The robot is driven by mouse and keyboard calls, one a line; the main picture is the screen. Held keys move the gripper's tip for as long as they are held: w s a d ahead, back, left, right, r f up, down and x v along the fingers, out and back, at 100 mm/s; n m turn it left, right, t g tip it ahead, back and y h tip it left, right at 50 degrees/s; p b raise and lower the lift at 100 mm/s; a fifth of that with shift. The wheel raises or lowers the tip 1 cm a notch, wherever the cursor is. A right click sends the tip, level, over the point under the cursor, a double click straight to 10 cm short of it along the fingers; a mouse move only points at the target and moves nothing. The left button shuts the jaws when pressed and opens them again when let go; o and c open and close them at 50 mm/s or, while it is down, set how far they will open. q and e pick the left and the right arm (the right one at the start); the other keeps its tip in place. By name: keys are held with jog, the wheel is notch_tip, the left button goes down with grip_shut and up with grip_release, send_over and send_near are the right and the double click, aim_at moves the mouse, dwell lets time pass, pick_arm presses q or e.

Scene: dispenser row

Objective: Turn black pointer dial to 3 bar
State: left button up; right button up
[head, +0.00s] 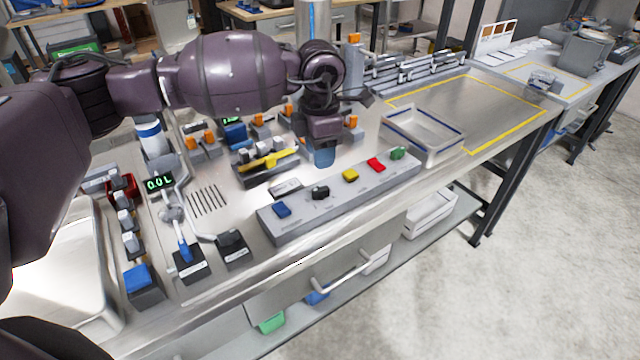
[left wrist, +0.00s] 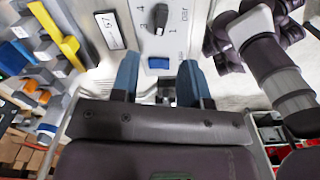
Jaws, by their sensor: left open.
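The black pointer dial (head: 320,191) sits on a long grey panel (head: 300,218). In the left wrist view the dial (left wrist: 155,18) shows near the top, with printed numbers around it and the word "bar" at its right. It appears to point downward in that view, but I cannot read the exact setting. My left gripper (head: 324,158) hangs behind and above the panel. Its two blue fingers (left wrist: 158,80) are spread and empty, apart from the dial. A blue knob (left wrist: 158,62) on the panel shows between the fingers.
On the panel are also a yellow knob (head: 350,175), a red knob (head: 376,165) and a green knob (head: 398,153). A small label plate (head: 286,188) and a yellow-handled device (head: 268,160) stand behind.

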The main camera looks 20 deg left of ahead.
aim_at(320, 189)
pick_arm(q)
notch_tip(320, 189, down, 10)
jog(key=shift+r, duration=0.2)
dwell(0.3)
grip_shut()
